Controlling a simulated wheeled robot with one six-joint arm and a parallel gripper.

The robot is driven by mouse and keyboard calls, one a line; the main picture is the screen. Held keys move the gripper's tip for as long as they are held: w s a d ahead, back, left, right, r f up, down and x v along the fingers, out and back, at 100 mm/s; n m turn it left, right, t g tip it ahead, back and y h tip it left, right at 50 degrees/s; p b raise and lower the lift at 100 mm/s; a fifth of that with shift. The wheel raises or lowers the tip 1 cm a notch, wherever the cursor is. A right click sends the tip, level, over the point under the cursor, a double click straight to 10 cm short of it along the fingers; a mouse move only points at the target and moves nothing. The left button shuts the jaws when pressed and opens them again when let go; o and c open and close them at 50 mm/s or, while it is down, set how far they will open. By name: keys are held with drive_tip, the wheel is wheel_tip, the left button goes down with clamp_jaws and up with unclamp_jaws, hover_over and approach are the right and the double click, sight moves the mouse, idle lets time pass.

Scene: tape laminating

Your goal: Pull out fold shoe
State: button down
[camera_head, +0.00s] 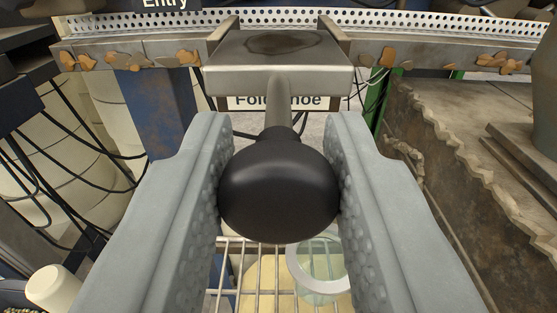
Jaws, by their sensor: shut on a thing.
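The fold shoe (278,82) is a metal block with a dark worn patch on top, set at the perforated rail. A label reading "Fold Shoe" (255,102) shows under its front edge, partly hidden by the stem. A metal stem runs from the block towards me and ends in a round black knob (278,190). My gripper (279,190) is shut on the knob, with one dimpled grey finger against its left side and the other against its right. The knob hides part of what lies below.
The perforated metal rail (420,22), with rusty patches, crosses behind. An "Entry" sign (165,4) is at the top. Black cables hang at left by pale stacked rolls (105,105). A wire rack (262,275) and a pale ring (297,268) lie below. A rusty panel (440,150) stands at right.

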drive_tip(key=c, duration=1.2)
unclamp_jaws()
drive_tip(key=shift+o, duration=0.2)
drive_tip(key=s, duration=1.7)
drive_tip(key=shift+s, duration=0.15)
drive_tip(key=s+f, duration=0.3)
drive_tip(key=s, duration=2)
drive_tip(key=shift+g, duration=0.3)
